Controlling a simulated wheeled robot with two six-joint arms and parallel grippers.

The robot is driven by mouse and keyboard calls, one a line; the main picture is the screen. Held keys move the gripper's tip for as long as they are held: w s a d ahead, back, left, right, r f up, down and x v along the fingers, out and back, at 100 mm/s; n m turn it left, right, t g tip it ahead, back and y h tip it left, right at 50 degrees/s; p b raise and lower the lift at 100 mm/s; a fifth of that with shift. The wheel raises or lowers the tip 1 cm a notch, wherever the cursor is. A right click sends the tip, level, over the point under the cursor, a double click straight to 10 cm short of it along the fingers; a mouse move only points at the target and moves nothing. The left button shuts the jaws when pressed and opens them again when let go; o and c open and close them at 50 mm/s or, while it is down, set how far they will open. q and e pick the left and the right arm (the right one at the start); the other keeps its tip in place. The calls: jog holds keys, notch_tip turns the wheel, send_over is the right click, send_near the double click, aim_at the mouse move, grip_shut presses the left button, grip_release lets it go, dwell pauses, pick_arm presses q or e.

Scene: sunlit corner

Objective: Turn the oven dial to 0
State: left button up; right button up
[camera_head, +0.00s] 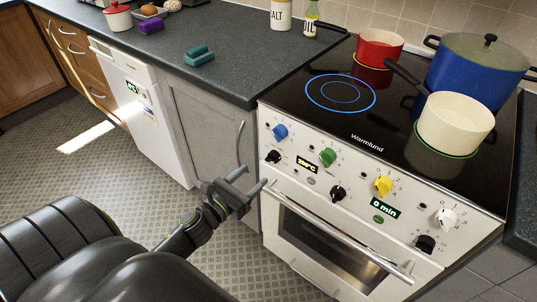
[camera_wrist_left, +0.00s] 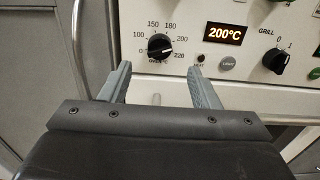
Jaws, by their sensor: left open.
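The oven dial (camera_head: 274,156) is a small black knob at the left end of the white stove's front panel. In the left wrist view the oven dial (camera_wrist_left: 159,46) has marks from 0 through 100, 150, 180 and 200 to 220 around it. The display (camera_wrist_left: 224,33) beside it reads 200°C. My left gripper (camera_head: 253,177) is in front of the stove, just below and left of the dial. In the wrist view its open fingers (camera_wrist_left: 160,70) stand either side below the dial, apart from it, with nothing between them. My right gripper is not in view.
The oven door handle (camera_head: 340,232) juts out below the panel. Other knobs are close by: blue (camera_head: 280,131), green (camera_head: 328,157) and black (camera_head: 338,193). A red pot (camera_head: 379,48), a cream pan (camera_head: 455,124) and a blue pot (camera_head: 478,70) stand on the hob.

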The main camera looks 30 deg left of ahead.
aim_at(270, 160)
pick_arm(q)
jog(key=w, duration=0.2)
jog(key=w+p, duration=0.1)
jog(key=w, duration=0.2)
jog(key=w+p, duration=0.1)
jog(key=w, duration=0.2)
jog(key=shift+w+d, duration=0.2)
jog(key=shift+d, duration=0.15)
jog(key=c, duration=1)
